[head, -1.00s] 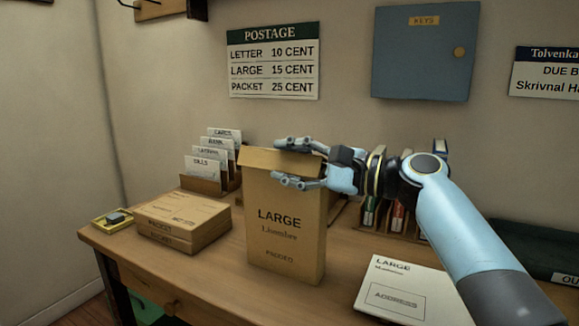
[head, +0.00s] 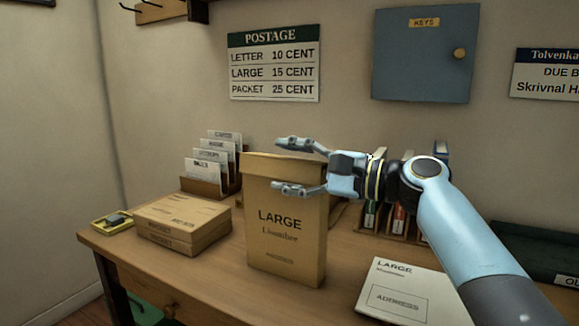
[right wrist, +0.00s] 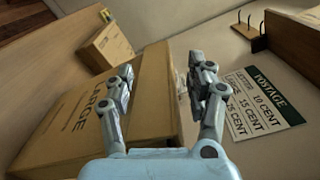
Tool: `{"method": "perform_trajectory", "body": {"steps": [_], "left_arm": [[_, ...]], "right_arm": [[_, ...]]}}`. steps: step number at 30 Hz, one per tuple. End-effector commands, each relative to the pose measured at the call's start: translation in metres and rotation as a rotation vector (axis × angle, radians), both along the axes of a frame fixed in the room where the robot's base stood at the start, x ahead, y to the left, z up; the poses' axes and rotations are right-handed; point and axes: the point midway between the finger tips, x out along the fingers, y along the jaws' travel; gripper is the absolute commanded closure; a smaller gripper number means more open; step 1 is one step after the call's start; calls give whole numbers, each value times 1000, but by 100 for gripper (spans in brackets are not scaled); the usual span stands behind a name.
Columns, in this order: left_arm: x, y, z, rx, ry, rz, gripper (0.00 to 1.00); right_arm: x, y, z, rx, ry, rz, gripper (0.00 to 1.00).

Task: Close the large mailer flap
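The large mailer (head: 283,255) is a tall tan box marked LARGE, upright on the desk; it also shows in the right wrist view (right wrist: 68,118). Its flap (head: 262,164) is a paler strip along the top, lying down close to the box. The fingers partly hide its right end. My right gripper (head: 297,166) is open at the top right of the mailer. One finger is on the front side and the other is beyond the top toward the back. In the right wrist view the fingers (right wrist: 160,68) are spread apart. My left gripper is not in view.
Stacked flat packets (head: 180,222) and a card rack (head: 205,186) stand left of the mailer on the desk (head: 215,285). A flat LARGE mailer (head: 405,290) lies at the right front. Small upright items (head: 385,215) stand behind my right arm.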

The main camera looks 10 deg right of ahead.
Motion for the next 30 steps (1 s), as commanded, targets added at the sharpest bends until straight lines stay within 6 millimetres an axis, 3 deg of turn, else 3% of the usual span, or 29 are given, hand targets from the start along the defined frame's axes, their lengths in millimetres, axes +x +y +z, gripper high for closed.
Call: {"method": "perform_trajectory", "body": {"steps": [7,21,30], "left_arm": [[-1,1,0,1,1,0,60],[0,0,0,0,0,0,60],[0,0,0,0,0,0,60]], "right_arm": [[-7,-11,-1,-3,-1,-2,44],[-63,-87,-1,-4,0,-1,44],[-71,-97,0,0,0,1,44]]}}
